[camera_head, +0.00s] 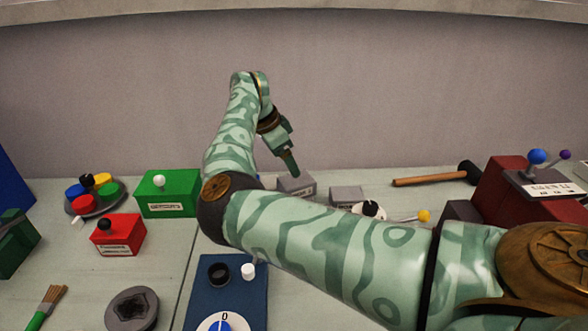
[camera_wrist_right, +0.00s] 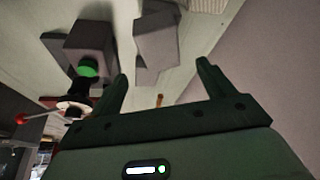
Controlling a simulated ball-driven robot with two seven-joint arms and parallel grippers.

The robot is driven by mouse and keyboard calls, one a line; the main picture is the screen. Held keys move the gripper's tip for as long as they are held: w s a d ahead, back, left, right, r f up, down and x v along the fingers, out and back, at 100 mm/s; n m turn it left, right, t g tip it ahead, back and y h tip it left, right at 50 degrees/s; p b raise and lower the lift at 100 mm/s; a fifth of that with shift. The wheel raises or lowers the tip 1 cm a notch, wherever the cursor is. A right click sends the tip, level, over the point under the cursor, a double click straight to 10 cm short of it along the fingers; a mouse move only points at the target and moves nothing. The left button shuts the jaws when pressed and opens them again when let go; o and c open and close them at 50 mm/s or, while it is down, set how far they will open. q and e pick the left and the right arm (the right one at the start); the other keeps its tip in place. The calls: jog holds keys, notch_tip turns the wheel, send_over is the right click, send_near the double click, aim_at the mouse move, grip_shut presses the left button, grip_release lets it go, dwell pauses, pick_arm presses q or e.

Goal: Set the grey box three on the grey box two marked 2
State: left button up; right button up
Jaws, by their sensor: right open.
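Two small grey boxes stand at the back middle of the table in the head view. One grey box (camera_head: 296,184) has a front label too small to read. The other grey box (camera_head: 346,195) stands just to its right. I cannot tell which is box two or box three. My right gripper (camera_head: 289,165) is open and points down close above the left grey box. In the right wrist view, a grey box (camera_wrist_right: 156,45) lies beyond the open fingers (camera_wrist_right: 160,78), with nothing held.
A green box (camera_head: 168,193), a red box (camera_head: 118,234) and a dish of coloured knobs (camera_head: 95,196) stand left. A hammer (camera_head: 435,176) and dark red blocks (camera_head: 500,190) are at right. A blue panel (camera_head: 228,285) is in front. My right arm covers the middle.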

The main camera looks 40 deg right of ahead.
jog(key=shift+v, duration=1.5)
